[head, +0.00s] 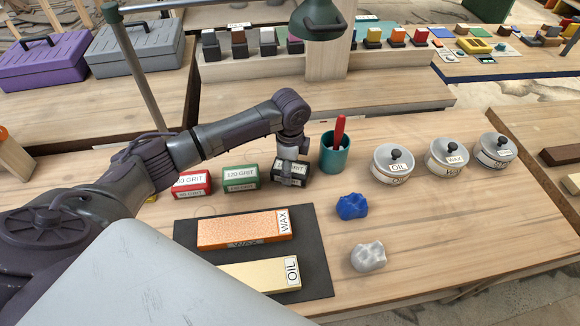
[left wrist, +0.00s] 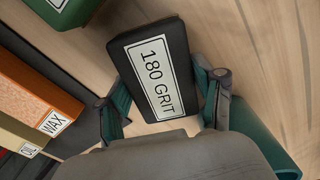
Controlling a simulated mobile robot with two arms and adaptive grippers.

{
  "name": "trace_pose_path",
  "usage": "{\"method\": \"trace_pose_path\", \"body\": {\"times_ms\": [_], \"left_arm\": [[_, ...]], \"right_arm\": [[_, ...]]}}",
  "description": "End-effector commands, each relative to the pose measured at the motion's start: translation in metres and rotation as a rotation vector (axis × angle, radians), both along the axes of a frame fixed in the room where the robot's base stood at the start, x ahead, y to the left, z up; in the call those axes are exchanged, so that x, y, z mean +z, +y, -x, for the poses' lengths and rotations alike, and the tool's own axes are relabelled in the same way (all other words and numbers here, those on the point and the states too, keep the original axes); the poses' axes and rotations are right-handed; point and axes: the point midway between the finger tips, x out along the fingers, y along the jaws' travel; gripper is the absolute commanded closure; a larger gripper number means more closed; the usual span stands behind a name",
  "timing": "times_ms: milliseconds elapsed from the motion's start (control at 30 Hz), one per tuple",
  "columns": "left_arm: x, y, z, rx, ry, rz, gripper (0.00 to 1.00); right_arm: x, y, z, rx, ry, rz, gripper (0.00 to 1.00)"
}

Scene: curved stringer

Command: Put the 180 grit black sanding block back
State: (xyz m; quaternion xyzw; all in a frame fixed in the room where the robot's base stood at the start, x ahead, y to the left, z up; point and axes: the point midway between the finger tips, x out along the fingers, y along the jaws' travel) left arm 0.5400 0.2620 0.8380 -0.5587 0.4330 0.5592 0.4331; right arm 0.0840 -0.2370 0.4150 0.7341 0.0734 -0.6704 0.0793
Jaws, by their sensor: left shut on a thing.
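The black sanding block (left wrist: 150,50), labelled 180 GRIT, sits between the fingers of my left gripper (left wrist: 165,100) in the left wrist view. In the head view the block (head: 280,178) is at the right end of a row of blocks, partly hidden by my left gripper (head: 291,168). The gripper is shut on it from above. The block is at about table level; I cannot tell whether it touches the wood. My right gripper is not in view.
A green 120 GRIT block (head: 240,180) and a red block (head: 191,184) stand to the left. A teal cup (head: 334,160) with a red-handled tool is close on the right. In front, a dark mat (head: 317,270) holds WAX and OIL boards. Blue (head: 352,206) and grey (head: 368,256) lumps lie right.

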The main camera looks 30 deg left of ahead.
Motion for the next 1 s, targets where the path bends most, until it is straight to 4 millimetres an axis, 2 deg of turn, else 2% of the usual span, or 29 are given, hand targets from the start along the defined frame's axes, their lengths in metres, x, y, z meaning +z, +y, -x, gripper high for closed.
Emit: {"method": "trace_pose_path", "body": {"times_ms": [100, 133, 267, 667, 767, 1000], "left_arm": [[-0.003, 0.0, 0.0, 0.001, 0.0, 0.0, 0.71], [-0.003, 0.0, 0.0, 0.0, 0.0, 0.0, 0.28], [-0.003, 0.0, 0.0, 0.0, 0.0, 0.0, 0.08], [0.003, 0.0, -0.001, 0.0, -0.002, 0.0, 0.08], [0.016, 0.0, -0.001, 0.0, -0.002, 0.001, 0.08], [0.067, 0.0, -0.001, -0.001, -0.005, 0.001, 0.08]], "right_arm": [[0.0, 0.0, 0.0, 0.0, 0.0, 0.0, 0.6], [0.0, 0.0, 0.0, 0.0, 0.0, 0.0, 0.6], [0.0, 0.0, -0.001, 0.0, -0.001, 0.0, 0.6], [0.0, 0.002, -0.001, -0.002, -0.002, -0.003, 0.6], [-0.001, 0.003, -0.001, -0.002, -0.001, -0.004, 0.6], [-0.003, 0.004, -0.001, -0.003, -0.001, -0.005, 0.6]]}}
